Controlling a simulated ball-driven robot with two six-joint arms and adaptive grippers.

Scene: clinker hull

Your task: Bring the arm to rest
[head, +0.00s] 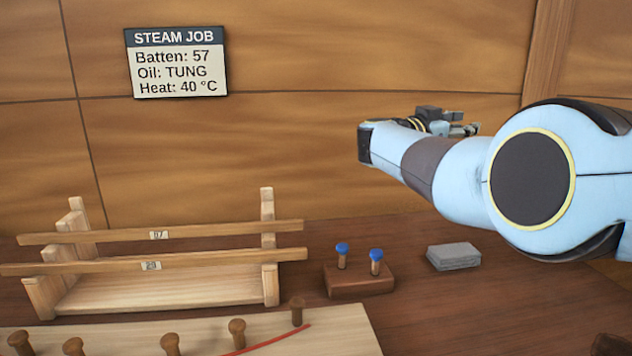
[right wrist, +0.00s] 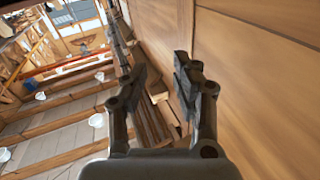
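My right arm (head: 450,172) comes in from the right of the head view, raised above the bench and bent back on itself. Its gripper (head: 462,128) shows small behind the forearm, near the plank wall. In the right wrist view the right gripper (right wrist: 158,82) has its two fingers apart with nothing between them. It touches nothing that I can see. My left arm and gripper do not show in the head view.
On the bench (head: 430,310) stand a wooden rack (head: 165,290) with two labelled battens, a block (head: 358,285) with two blue-topped pegs, a grey stack (head: 454,257) and a pegged board (head: 340,330). A STEAM JOB sign (head: 176,62) hangs on the wall (head: 330,60).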

